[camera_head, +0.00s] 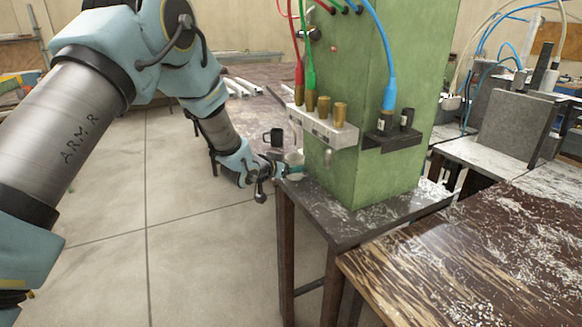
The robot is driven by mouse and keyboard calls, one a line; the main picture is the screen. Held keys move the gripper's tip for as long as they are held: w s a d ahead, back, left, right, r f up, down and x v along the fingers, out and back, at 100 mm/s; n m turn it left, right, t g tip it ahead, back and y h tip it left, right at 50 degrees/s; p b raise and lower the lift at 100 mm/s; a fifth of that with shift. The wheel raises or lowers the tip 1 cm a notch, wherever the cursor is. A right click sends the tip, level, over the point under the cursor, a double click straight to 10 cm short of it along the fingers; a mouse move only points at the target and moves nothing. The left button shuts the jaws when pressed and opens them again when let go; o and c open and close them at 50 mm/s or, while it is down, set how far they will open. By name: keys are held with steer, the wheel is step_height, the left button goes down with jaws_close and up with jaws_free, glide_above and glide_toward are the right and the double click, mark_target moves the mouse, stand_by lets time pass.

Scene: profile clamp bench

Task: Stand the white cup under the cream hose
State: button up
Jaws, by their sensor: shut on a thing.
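The white cup (295,158) is small and partly hidden at the left edge of the dark bench, beside the green column. My gripper (288,171) reaches in from the left and is shut on the cup. At this size I cannot tell whether the cup touches the bench top. The cream hose (456,68) curves down at the right back, behind the green column and well apart from the cup. What lies directly below its end is too small to tell clearly.
The green column (345,85) carries red, green and blue hoses, a pale ledge (322,128) with brass fittings and a dark ledge (392,141). A brown bench (470,245) fills the right front. Floor at left is clear.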

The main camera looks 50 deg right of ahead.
steer(key=shift+f, duration=0.15)
steer(key=o, duration=1.6)
steer(key=shift+c, duration=0.2)
steer(key=shift+a, duration=0.2)
steer(key=s+a+b, duration=0.1)
steer(key=a, duration=0.8)
steer(key=shift+s+a, duration=0.25)
